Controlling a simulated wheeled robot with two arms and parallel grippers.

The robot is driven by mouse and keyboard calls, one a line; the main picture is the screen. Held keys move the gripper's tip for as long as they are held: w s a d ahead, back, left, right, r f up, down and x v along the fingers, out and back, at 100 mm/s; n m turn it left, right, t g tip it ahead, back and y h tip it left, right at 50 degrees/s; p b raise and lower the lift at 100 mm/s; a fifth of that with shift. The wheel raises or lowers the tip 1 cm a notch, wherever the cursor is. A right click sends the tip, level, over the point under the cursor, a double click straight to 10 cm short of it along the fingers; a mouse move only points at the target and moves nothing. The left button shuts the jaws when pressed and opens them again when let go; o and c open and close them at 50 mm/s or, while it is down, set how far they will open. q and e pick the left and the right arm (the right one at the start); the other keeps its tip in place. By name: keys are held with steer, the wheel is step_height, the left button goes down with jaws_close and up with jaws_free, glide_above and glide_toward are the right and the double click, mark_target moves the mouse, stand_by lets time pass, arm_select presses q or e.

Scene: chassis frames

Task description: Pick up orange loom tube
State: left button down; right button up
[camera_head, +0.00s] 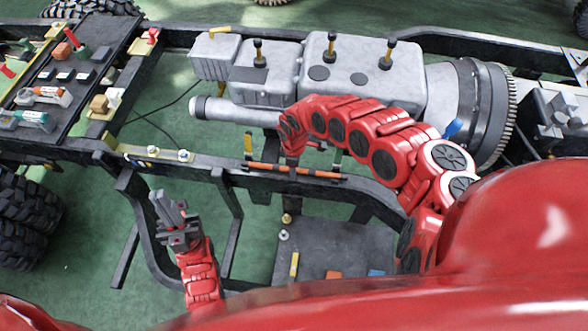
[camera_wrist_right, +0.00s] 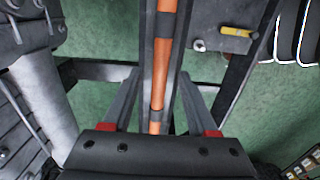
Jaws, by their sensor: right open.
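The orange loom tube (camera_head: 267,168) lies along the near black chassis rail in the head view, with dark bands on it. In the right wrist view the tube (camera_wrist_right: 164,50) runs lengthwise up the middle, along the rail. My right gripper (camera_wrist_right: 160,85) is open, with one finger on each side of the tube and rail.
A grey engine and gearbox block (camera_head: 360,75) stands behind the rail. A yellow-tipped post (camera_head: 248,147) rises beside the tube's left end. A dark tray (camera_head: 70,75) with small parts is at upper left. A grey plate (camera_head: 330,245) with small parts lies below the rail.

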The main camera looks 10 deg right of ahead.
jaws_close()
steer(key=shift+r, duration=0.15)
stand_by(0.4)
steer(key=shift+w+d+r, duration=0.1)
steer(key=shift+r, duration=0.5)
step_height(320, 180, up, 2)
steer(key=shift+r, duration=0.25)
steer(key=s+a+p, duration=0.2)
steer(key=s+p, duration=0.4)
steer(key=s, duration=0.1)
steer(key=s+a+r+p, duration=0.1)
steer(key=s+a+p, duration=0.2)
steer(key=s+p, duration=0.2)
steer(key=s, duration=0.3)
steer(key=shift+a+p, duration=0.35)
